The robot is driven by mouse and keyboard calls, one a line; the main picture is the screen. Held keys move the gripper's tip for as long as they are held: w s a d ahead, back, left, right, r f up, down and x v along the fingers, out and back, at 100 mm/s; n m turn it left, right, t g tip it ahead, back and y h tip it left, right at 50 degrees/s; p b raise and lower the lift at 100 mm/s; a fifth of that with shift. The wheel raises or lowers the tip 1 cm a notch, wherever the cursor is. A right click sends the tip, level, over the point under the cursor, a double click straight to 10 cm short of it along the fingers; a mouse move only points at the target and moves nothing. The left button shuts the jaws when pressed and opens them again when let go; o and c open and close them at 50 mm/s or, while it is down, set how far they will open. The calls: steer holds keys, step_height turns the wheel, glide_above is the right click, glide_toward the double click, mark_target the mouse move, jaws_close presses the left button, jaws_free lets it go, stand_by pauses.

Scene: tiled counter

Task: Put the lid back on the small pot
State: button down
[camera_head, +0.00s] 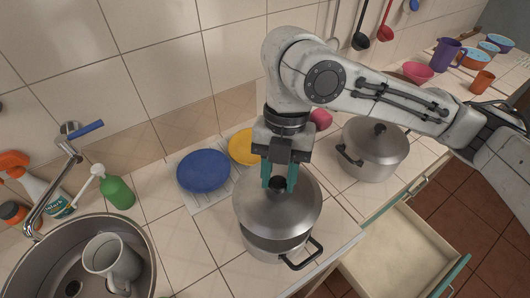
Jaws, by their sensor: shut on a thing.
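My gripper (279,184) points down with its teal fingers shut on the dark knob of a steel lid (278,212). The lid is over the nearer steel pot (272,243), which stands on the tiled counter left of the open drawer. The pot's black handle (302,256) sticks out at the front right.
Another lidded steel pot (373,157) stands to the right. A blue plate (203,171) and a yellow plate (243,146) lie on the left. A sink (150,235) holding a grey mug (112,258) is at lower left. An open drawer (405,254) juts out at lower right.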

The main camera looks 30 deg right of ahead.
steer(key=shift+f+b, duration=2.65)
steer(key=shift+f, duration=0.55)
steer(key=shift+f, duration=0.1)
steer(key=c, duration=0.6)
jaws_free()
steer(key=shift+c, duration=0.2)
steer(key=shift+o, duration=0.3)
steer(key=o, duration=0.4)
